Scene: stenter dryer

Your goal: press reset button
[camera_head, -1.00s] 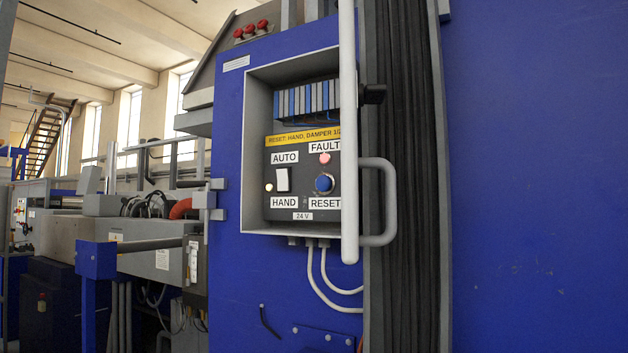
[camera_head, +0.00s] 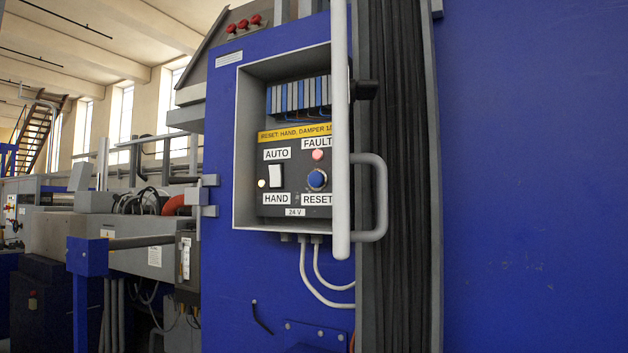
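The blue reset button (camera_head: 317,179) sits on a dark control panel inside a recessed grey box (camera_head: 243,150), just above the RESET label (camera_head: 317,199). A pink-red fault lamp (camera_head: 318,155) shows above it. My gripper is not in view.
A white vertical bar (camera_head: 340,120) and a grey handle (camera_head: 381,200) stand close to the right of the button. Dark bellows (camera_head: 395,180) run beside them. White cables (camera_head: 322,285) hang below the box. Machinery fills the left.

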